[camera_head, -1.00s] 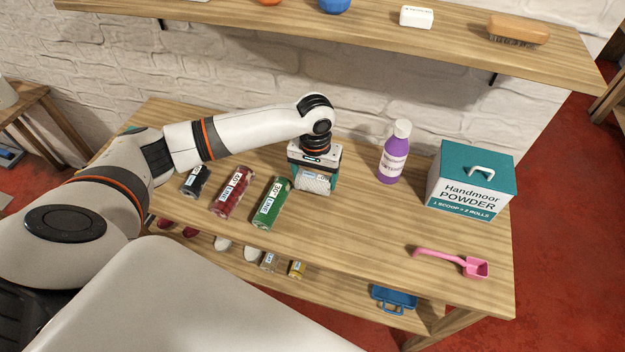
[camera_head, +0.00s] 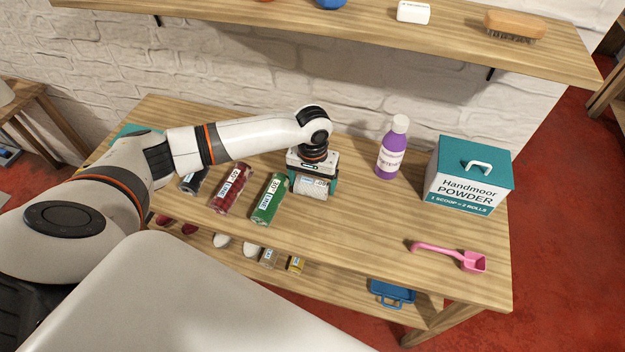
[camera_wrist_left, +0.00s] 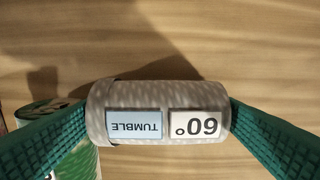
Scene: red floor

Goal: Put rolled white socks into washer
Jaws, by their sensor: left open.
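The rolled white socks (camera_head: 311,188) lie on the wooden table, with labels reading "60°" and "TUMBLE" in the left wrist view (camera_wrist_left: 160,98). My left gripper (camera_head: 314,176) points down over them. Its green fingers (camera_wrist_left: 158,112) are open, one at each end of the roll, very close to it or touching; I cannot tell which. The green roll (camera_head: 269,199) lies just left of the white socks; part of it shows in the left wrist view (camera_wrist_left: 50,120). No washer is in view. My right gripper is not in view.
A red roll (camera_head: 230,188) and a dark roll (camera_head: 193,180) lie further left. A purple bottle (camera_head: 390,150), a powder box (camera_head: 468,175) and a pink scoop (camera_head: 455,256) stand or lie to the right. A shelf (camera_head: 400,40) runs above the back. The table's front middle is clear.

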